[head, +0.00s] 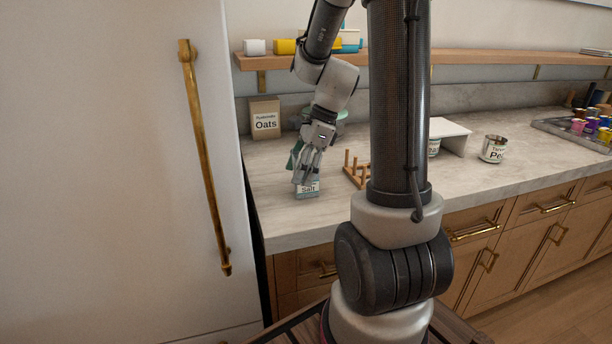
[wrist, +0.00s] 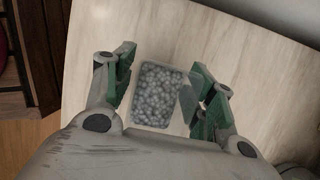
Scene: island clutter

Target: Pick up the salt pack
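The salt pack (head: 307,190) stands on the counter near its front left corner, its "Salt" label facing the head camera. In the wrist view the salt pack (wrist: 158,96) is seen from above, with grey grains under a clear top. My gripper (head: 306,176) is right over the pack and hides its upper part in the head view. In the wrist view my gripper (wrist: 163,92) is open, with green finger pads on both sides of the pack. A gap shows at the left pad; the right pad is very close to the pack, and I cannot tell whether it touches.
An Oats box (head: 265,118) stands behind to the left, and a wooden peg rack (head: 356,170) is to the right. A tin (head: 492,149) and a tray of jars (head: 580,128) are farther right. A shelf (head: 480,58) runs above. The tall white door (head: 110,170) borders the counter's left.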

